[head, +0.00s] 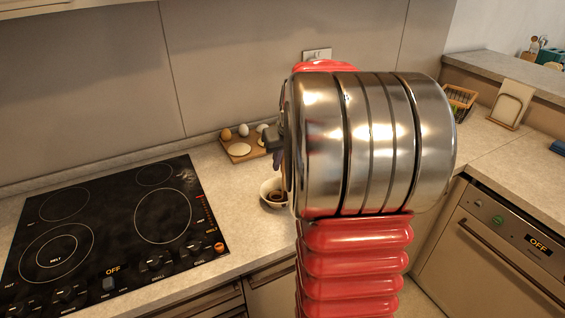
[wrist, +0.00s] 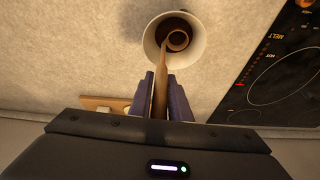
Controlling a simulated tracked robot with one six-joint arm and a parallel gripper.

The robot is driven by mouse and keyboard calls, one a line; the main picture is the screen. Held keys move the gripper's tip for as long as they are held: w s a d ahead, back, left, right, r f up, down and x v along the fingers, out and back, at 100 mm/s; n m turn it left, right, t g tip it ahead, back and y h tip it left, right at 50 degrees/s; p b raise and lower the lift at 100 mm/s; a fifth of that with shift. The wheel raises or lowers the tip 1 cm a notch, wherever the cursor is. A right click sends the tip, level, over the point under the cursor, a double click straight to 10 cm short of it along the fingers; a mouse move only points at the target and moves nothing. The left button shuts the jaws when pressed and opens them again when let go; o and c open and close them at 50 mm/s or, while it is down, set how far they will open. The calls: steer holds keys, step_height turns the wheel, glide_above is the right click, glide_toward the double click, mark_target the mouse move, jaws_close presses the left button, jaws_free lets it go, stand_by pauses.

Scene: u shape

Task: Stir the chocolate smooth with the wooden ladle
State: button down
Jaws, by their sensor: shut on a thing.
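A white bowl (wrist: 200,40) of dark chocolate stands on the counter, near the top of the wrist view. In the head view the bowl (head: 267,188) is partly hidden behind my arm. My gripper (wrist: 160,83) is shut on the handle of the wooden ladle (wrist: 160,92). The ladle's round head is inside the bowl, over or in the dark chocolate (wrist: 170,24); I cannot tell how deep. In the head view my gripper (head: 275,150) shows only partly at the arm's left edge.
A black cooktop (head: 110,225) lies left of the bowl, its display reading OFF. A wooden egg tray (head: 240,158) with several eggs stands behind the bowl. A wire basket (head: 460,98) and a wooden holder (head: 511,104) are at the right. My arm hides the middle counter.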

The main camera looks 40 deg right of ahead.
steer(key=shift+r, duration=4.3)
steer(key=shift+s, duration=0.1)
